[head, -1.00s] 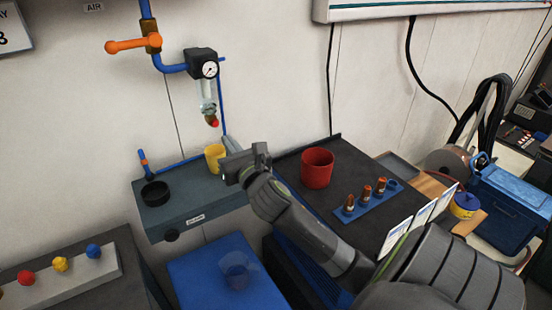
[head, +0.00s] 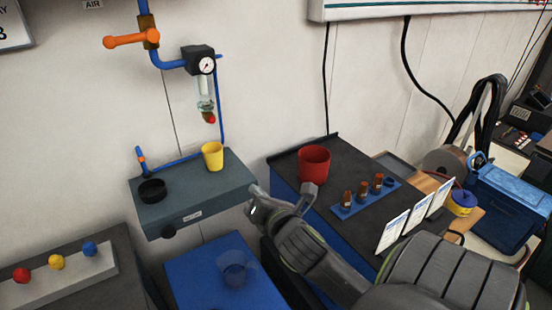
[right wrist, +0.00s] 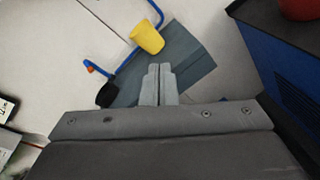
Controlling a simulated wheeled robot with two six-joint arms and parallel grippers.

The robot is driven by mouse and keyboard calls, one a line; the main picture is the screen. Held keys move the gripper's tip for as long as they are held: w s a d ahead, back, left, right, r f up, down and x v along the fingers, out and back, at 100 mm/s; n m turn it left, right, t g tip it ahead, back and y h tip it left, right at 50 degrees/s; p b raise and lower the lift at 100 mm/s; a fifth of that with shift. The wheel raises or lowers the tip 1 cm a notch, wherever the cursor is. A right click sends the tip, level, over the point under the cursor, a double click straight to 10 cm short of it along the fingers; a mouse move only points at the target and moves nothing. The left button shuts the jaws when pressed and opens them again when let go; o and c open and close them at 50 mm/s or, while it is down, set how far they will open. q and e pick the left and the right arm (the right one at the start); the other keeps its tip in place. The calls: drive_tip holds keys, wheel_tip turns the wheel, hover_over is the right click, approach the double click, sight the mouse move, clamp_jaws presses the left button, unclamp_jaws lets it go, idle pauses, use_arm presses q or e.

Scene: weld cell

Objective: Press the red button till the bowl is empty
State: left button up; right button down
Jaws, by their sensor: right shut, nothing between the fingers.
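A clear bowl (head: 205,90) hangs under the black regulator with the gauge (head: 200,61) on the wall. A red button (head: 211,118) is at its lower end. The liquid level in the bowl is too small to tell. A yellow cup (head: 212,156) stands upright on the grey shelf (head: 222,183), below the red button in the picture. My right gripper (head: 253,208) is shut and empty by the shelf's right front corner, apart from the button. In the right wrist view its closed fingers (right wrist: 159,85) point toward the shelf, with the yellow cup (right wrist: 147,38) beyond. My left gripper is not in view.
A black dish (head: 152,190) stands on the shelf's left. A red cup (head: 313,166) and a blue rack of small parts (head: 366,198) stand on the dark bench. A see-through vessel (head: 238,268) is on the blue surface below. Red, yellow and blue knobs (head: 57,262) are lower left.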

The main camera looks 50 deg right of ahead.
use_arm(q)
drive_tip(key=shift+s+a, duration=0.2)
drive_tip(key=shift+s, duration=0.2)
use_arm(e)
drive_tip(key=s+f+m+g, duration=0.4)
drive_tip(key=s+f+m, duration=0.2)
drive_tip(key=f+m, duration=0.4)
drive_tip(key=shift+a+g+y, duration=0.2)
drive_tip(key=shift+g+y, duration=0.1)
drive_tip(key=shift+f, duration=0.1)
idle(0.9)
